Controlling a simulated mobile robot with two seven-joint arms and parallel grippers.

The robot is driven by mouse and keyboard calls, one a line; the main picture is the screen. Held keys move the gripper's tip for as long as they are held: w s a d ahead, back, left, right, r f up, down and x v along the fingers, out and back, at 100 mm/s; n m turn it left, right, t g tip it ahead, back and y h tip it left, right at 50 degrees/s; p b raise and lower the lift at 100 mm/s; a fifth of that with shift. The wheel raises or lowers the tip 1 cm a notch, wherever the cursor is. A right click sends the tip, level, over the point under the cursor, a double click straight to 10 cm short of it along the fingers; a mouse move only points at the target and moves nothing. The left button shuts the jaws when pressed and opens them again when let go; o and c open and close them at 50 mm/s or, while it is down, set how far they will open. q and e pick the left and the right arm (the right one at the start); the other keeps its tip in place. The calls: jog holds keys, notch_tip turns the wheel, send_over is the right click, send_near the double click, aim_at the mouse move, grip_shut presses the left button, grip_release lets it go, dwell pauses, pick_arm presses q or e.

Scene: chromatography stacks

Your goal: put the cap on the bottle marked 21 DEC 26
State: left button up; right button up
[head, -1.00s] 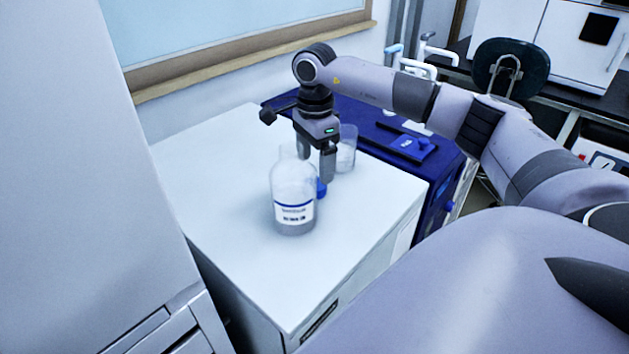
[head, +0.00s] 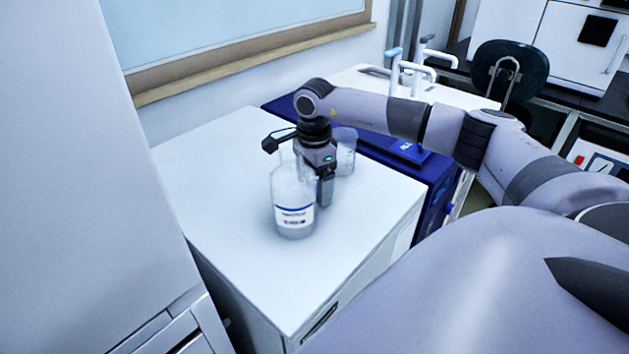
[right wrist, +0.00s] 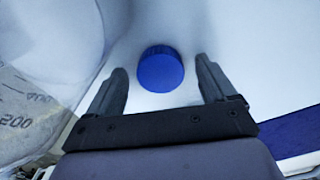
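A clear bottle (head: 294,190) with a white, blue-banded label stands upright on the white worktop; no cap shows on it, and its label text is too blurred to read. A blue cap (right wrist: 160,69) lies on the white surface in the right wrist view; in the head view it is hidden. My right gripper (head: 318,197) points down right behind the bottle, its far finger mostly hidden. In the right wrist view the gripper (right wrist: 162,82) is open, with one finger on each side of the cap and gaps to both. My left gripper is not in view.
A clear beaker (head: 346,152) stands behind the gripper. Graduated glass (right wrist: 28,112) is close on the left in the wrist view. A blue unit (head: 276,104) borders the white worktop (head: 290,285) at the back right. The worktop's front is clear.

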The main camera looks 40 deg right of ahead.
jog(key=c, duration=1)
jog(key=shift+c, duration=0.2)
jog(key=shift+r, duration=0.1)
notch_tip(320, 180, up, 20)
